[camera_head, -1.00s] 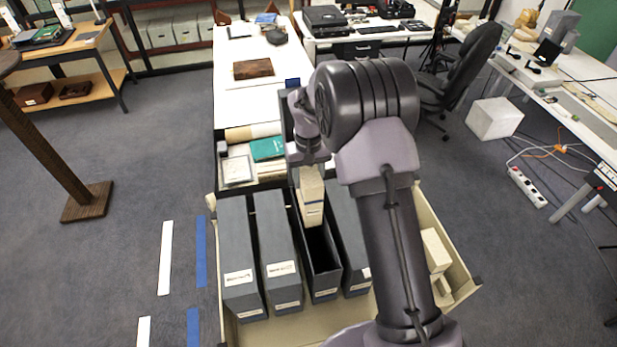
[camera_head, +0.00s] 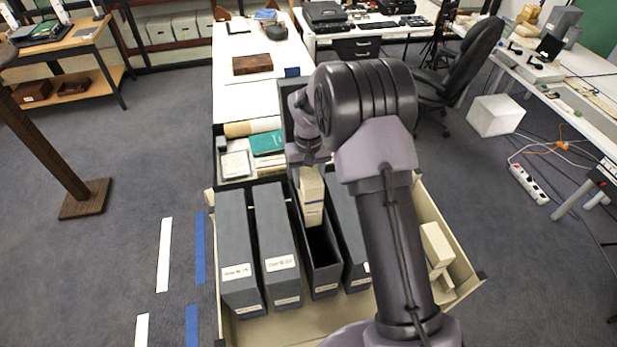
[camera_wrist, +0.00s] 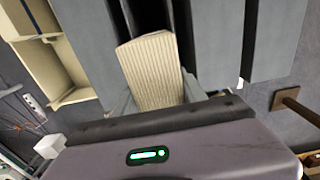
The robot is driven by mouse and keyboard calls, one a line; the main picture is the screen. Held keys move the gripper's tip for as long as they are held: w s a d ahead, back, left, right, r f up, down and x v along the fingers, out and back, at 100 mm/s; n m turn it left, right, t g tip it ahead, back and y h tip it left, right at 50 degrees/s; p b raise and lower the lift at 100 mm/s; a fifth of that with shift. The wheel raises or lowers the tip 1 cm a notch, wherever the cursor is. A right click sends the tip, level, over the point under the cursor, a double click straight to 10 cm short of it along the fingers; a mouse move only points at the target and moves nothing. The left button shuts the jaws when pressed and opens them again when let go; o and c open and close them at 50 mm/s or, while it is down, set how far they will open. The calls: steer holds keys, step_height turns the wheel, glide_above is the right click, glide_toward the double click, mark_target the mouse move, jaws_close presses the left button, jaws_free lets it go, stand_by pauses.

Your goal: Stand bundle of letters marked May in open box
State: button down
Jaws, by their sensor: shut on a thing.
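The cream bundle of letters (camera_head: 312,200) is upright in my gripper (camera_head: 309,163), with a pale label and a blue band on its near side. I cannot read the label. In the wrist view the bundle (camera_wrist: 150,65) shows its layered paper edges between the two fingers (camera_wrist: 158,100). The open box (camera_head: 325,278) is dark grey, third from the left in the row, with a dark empty space toward its near end. The bundle's lower end is at the far part of this opening; I cannot tell how deep it is inside.
Closed grey boxes (camera_head: 237,245) and (camera_head: 275,235) stand left of the open box, and another (camera_head: 350,235) is close on its right. All stand in a cream tray (camera_head: 460,268). Cream blocks (camera_head: 437,245) lie at right. Books (camera_head: 268,143) lie behind the row.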

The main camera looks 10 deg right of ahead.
steer(key=shift+f+b, duration=0.35)
steer(key=shift+f, duration=0.25)
steer(key=shift+f+b, duration=1.9)
steer(key=shift+f, duration=0.45)
steer(key=c, duration=0.6)
jaws_free()
steer(key=shift+r, duration=0.1)
steer(key=shift+r+p, duration=1.95)
steer(key=shift+r, duration=1)
